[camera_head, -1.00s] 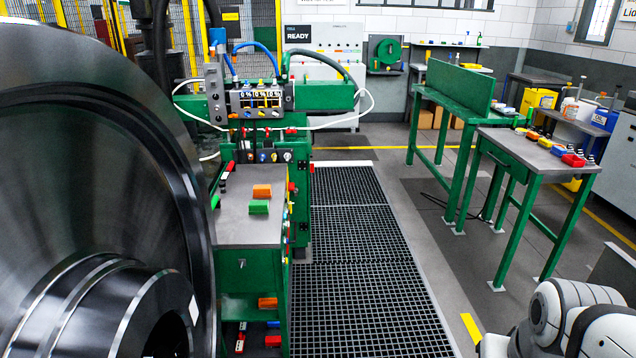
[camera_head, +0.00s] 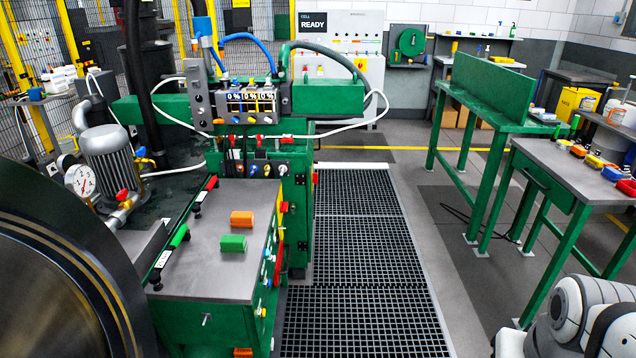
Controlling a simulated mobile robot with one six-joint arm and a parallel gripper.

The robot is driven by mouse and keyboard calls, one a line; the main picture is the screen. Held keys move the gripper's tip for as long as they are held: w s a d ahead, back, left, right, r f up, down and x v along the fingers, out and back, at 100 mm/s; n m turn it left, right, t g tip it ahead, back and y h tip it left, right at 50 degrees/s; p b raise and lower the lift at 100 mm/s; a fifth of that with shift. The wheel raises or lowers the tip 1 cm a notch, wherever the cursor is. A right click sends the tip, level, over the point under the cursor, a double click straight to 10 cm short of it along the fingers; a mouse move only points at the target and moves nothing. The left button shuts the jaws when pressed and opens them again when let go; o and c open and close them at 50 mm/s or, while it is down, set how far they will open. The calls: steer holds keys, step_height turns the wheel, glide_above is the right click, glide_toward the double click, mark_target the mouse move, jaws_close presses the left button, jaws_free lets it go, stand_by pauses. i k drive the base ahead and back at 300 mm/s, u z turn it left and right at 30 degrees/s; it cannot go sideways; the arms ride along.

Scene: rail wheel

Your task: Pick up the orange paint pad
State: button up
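An orange block-like pad (camera_head: 242,218) lies flat on the grey top of the green cabinet (camera_head: 185,272), left of the picture's middle. A green pad (camera_head: 233,243) of similar shape lies just in front of it, with a small gap between. My gripper is out of view. Only a white and grey part of my arm (camera_head: 570,320) shows at the bottom right, far from the pads.
A large dark wheel (camera_head: 50,290) stands close at the lower left. A green control machine (camera_head: 250,110) with hoses rises behind the cabinet. Floor grating (camera_head: 360,260) right of the cabinet is clear. A green-legged table (camera_head: 570,172) with several coloured items stands right.

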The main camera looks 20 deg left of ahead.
mark_target(238, 219)
steer(key=z, duration=0.05)
steer(key=i, duration=2.35)
steer(key=u, duration=3)
steer(key=i, duration=1)
steer(key=z, duration=0.05)
